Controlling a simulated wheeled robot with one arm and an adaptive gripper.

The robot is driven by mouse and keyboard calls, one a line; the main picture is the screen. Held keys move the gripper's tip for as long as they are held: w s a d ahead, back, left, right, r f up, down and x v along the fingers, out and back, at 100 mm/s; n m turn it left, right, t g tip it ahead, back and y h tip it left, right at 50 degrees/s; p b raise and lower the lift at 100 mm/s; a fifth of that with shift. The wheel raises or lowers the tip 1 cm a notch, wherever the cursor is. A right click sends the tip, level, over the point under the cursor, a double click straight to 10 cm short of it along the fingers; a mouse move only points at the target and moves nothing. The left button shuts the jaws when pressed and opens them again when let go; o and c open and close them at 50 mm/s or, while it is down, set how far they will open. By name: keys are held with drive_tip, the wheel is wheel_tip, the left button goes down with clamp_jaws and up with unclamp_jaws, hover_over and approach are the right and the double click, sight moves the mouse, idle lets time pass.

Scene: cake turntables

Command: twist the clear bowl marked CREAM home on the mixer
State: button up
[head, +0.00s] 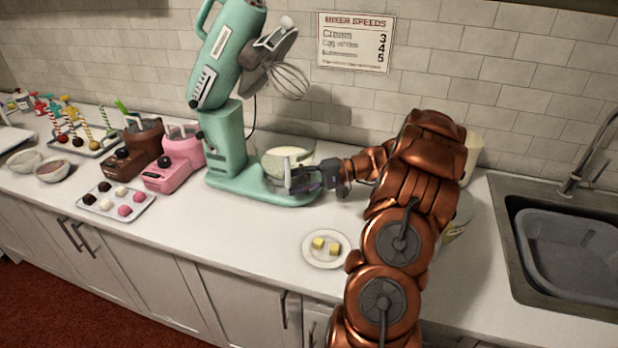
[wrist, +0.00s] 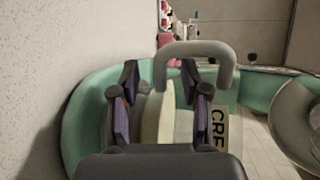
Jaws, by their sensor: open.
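The clear bowl (head: 284,158) with pale cream in it sits on the base of the mint-green mixer (head: 226,140). The mixer's head is tilted up, with the whisk (head: 291,80) hanging above the bowl. My gripper (head: 298,181) is at the bowl's front right side. In the wrist view my gripper (wrist: 163,100) is open, its two fingers apart. A grey loop handle (wrist: 200,49) shows just beyond and between the fingertips. A label reading "CRE" (wrist: 218,130) shows beside the right finger, partly cut off. Whether the fingers touch the handle I cannot tell.
A plate with yellow cubes (head: 326,248) lies in front of my arm. Pink (head: 175,165) and brown (head: 131,152) small machines and a tray of sweets (head: 117,212) stand left of the mixer. A sink (head: 570,250) is at the right. A sign (head: 355,42) hangs behind.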

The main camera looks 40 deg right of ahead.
drive_tip(key=shift+x, duration=1.05)
drive_tip(key=shift+c, duration=0.4)
clamp_jaws()
drive_tip(key=shift+w+a+m+t+b, duration=0.2)
drive_tip(key=shift+m+t+b, duration=0.1)
drive_tip(key=shift+b, duration=0.3)
drive_tip(key=shift+w+a+t+h+b, duration=0.1)
drive_tip(key=shift+a+t+h+b, duration=0.15)
drive_tip(key=shift+h+b, duration=0.2)
drive_tip(key=shift+w+r+m+t+b, duration=0.1)
drive_tip(key=shift+m+t+b, duration=0.2)
drive_tip(key=shift+m, duration=0.1)
drive_tip(key=shift+w+a+m+t+h+b, duration=0.3)
drive_tip(key=shift+m+h+b, duration=0.15)
drive_tip(key=shift+b, duration=0.35)
drive_tip(key=shift+w+a+m+t+h+b, duration=0.25)
drive_tip(key=shift+t+h+b, duration=0.15)
drive_tip(key=shift+b, duration=0.1)
